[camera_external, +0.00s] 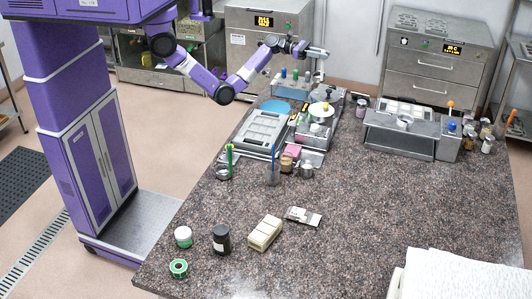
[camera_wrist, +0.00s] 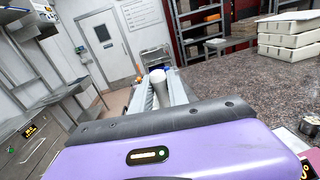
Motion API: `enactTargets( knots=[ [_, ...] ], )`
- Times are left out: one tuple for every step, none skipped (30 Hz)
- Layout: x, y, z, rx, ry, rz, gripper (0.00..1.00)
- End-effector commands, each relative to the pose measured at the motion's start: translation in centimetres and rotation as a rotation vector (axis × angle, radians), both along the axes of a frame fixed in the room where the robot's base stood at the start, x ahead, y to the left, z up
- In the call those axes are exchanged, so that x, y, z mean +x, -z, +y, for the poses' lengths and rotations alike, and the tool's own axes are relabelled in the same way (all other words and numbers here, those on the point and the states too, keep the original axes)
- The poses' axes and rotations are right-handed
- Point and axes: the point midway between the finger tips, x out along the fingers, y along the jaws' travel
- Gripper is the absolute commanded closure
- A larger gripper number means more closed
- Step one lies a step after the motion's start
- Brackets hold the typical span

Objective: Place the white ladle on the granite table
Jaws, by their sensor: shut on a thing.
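My gripper (camera_external: 316,52) is held high above the far end of the granite table (camera_external: 385,205), near the back machines. In the wrist view my gripper (camera_wrist: 161,88) is shut on a white, rounded piece (camera_wrist: 158,79) between its fingers, which I take to be the white ladle. Only its end shows there; the rest is hidden by the fingers and wrist. I cannot make the ladle out clearly in the external view. The granite table also shows at the right of the wrist view (camera_wrist: 235,93), below and beside the gripper.
A grey tray device (camera_external: 262,130), a metal stand (camera_external: 398,140) and several small jars crowd the table's far half. The middle right is clear.

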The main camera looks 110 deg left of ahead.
Motion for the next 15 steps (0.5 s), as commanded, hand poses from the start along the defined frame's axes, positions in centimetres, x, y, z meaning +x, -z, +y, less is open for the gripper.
enactTargets(
  knots=[
    [1.0,-0.3,-2.3,0.001,0.043,0.0,1.0],
    [1.5,-0.2,-3.6,0.0,0.066,0.0,1.0],
    [2.2,-0.2,-5.3,0.0,0.099,0.0,1.0],
    [2.6,-0.2,-6.5,0.0,0.121,0.001,1.0],
    [3.0,-0.1,-7.8,-0.001,0.145,0.0,1.0],
    [3.5,-0.2,-9.5,-0.001,0.177,0.0,1.0],
    [3.9,-0.1,-10.9,-0.001,0.201,0.0,1.0],
    [4.2,-0.1,-12.2,-0.001,0.225,0.001,1.0],
    [4.5,-0.1,-14.0,-0.001,0.257,0.0,1.0],
    [4.8,-0.1,-15.3,-0.002,0.281,0.0,1.0],
    [5.0,-0.1,-16.6,-0.001,0.305,0.0,1.0],
    [5.3,0.0,-18.4,0.0,0.337,0.0,1.0],
    [5.4,0.0,-19.7,-0.001,0.361,0.0,1.0],
    [5.6,0.0,-21.1,-0.001,0.385,0.001,1.0],
    [5.7,0.0,-22.8,-0.002,0.417,0.001,1.0]
  ],
)
